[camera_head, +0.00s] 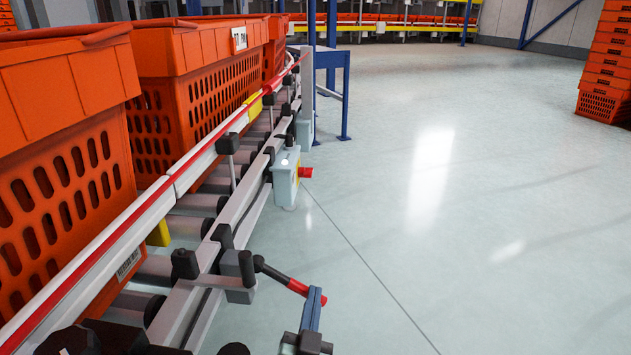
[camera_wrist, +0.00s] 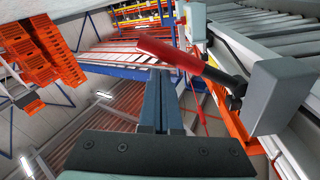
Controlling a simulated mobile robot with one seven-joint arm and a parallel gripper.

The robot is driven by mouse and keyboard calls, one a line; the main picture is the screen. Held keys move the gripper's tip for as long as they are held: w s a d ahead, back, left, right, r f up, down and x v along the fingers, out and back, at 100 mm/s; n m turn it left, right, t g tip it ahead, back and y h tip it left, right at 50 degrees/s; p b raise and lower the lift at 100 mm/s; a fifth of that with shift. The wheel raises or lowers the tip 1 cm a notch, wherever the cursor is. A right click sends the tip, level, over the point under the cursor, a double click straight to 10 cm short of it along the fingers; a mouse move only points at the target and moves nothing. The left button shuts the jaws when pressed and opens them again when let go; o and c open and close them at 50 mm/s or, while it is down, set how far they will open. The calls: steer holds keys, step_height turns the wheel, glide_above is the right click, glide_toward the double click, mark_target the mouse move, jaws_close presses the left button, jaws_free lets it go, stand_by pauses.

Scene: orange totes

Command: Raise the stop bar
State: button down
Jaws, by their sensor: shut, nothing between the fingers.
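A black lever with a red grip (camera_head: 298,287) sticks out from a grey block on the conveyor's near side rail. It slopes slightly downward to the right. My gripper (camera_head: 317,293) is at the lower middle, right at the outer end of the red grip. In the wrist view my shut fingers (camera_wrist: 158,76) point at the red grip (camera_wrist: 172,52), which crosses just beyond the fingertips. Nothing is between the fingers. I cannot tell whether they touch the grip. I cannot make out a separate stop bar with certainty.
Orange totes (camera_head: 75,190) stand in a row on the roller conveyor behind a white-and-red guide rail (camera_head: 130,215). A grey box with a red button (camera_head: 286,175) hangs on the conveyor's side. Stacked orange crates (camera_head: 608,65) stand far right. The floor (camera_head: 450,220) right of the conveyor is clear.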

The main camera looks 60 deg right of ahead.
steer(key=shift+w+a+f, duration=0.1)
steer(key=shift+w+f, duration=0.05)
steer(key=shift+f, duration=0.25)
steer(key=shift+f, duration=0.1)
steer(key=shift+a, duration=0.1)
